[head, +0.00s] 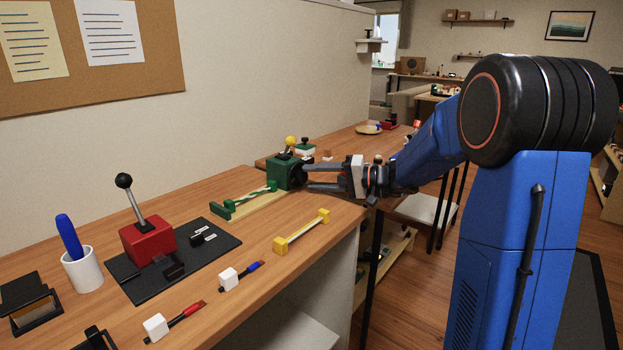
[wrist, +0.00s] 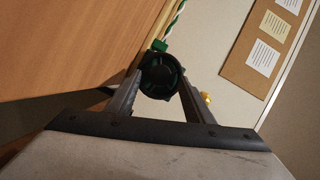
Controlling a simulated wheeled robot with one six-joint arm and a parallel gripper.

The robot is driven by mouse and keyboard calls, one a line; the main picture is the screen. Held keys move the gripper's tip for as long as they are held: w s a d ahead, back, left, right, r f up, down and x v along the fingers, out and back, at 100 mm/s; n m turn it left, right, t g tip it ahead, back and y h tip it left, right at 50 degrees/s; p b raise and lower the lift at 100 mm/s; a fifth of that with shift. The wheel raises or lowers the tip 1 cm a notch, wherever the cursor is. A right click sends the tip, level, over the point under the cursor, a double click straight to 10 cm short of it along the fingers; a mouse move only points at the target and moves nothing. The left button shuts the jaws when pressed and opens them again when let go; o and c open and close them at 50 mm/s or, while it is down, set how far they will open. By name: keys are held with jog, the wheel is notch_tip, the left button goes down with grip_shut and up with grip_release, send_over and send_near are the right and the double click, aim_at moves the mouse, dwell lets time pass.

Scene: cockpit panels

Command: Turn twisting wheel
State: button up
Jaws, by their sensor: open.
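The twisting wheel (wrist: 160,75) is a dark round knob with a ridged rim. In the head view it is on the right side of a green box (head: 283,172) on the wooden counter. My gripper (head: 306,178) reaches in from the right, level with the wheel. In the wrist view my gripper (wrist: 158,88) is open, with one finger on each side of the wheel. The fingertips are close to the rim; I cannot tell whether they touch it.
A green and white twisted bar (head: 245,200) lies left of the box. A yellow handle (head: 302,231) is in front. A red box with a black-knobbed lever (head: 148,241) stands on a black plate at left. The counter's front edge is below my arm.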

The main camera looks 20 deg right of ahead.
jog(key=v, duration=1.5)
jog(key=shift+d, duration=0.3)
jog(key=shift+s, duration=0.15)
